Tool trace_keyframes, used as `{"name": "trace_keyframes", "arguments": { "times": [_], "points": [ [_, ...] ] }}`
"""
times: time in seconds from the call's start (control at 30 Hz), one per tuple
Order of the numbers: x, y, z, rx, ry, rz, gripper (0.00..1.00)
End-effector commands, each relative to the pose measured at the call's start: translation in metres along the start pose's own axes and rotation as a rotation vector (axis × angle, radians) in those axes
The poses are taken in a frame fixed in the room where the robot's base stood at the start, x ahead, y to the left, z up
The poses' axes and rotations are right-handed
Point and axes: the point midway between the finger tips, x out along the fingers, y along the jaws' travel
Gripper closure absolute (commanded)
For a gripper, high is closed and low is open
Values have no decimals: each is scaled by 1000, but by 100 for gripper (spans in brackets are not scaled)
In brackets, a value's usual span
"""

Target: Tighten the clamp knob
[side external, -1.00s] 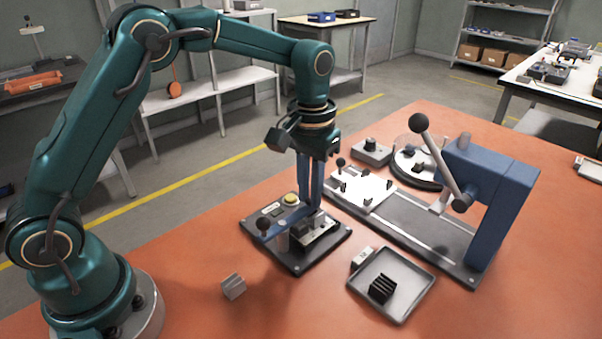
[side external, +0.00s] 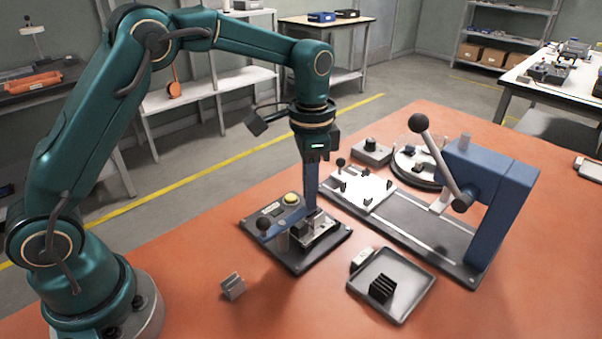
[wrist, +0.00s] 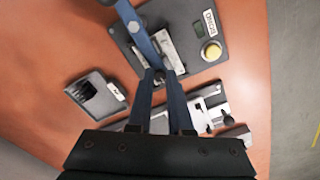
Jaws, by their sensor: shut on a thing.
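The clamp fixture is a dark plate (side external: 270,252) on the orange table, with a metal block, a yellow button (side external: 291,198) and a blue lever ending in a black ball (side external: 263,224). My gripper (side external: 311,211) points down over the block, its blue fingers at the block's top.
A grey tray (side external: 408,313) with a black ribbed block (side external: 381,289) lies to the right. A blue press frame (side external: 500,205) with a ball-ended lever stands behind it. A small grey block (side external: 232,287) lies on the table at front left. Bare table lies around it.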

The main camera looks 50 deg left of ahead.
Motion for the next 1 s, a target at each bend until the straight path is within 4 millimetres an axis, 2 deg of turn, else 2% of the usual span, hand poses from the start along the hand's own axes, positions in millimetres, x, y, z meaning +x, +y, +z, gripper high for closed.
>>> {"name": "trace_keyframes", "arguments": {
  "times": [0.53,0.57,0.6,0.63,1.0],
  "points": [
    [-2,0,0,24,2,1,100],
    [-2,0,0,24,2,1,74],
    [-2,0,0,24,2,1,59],
    [-2,0,0,24,2,0,51],
    [-5,0,-1,24,3,-1,51]
  ]
}}
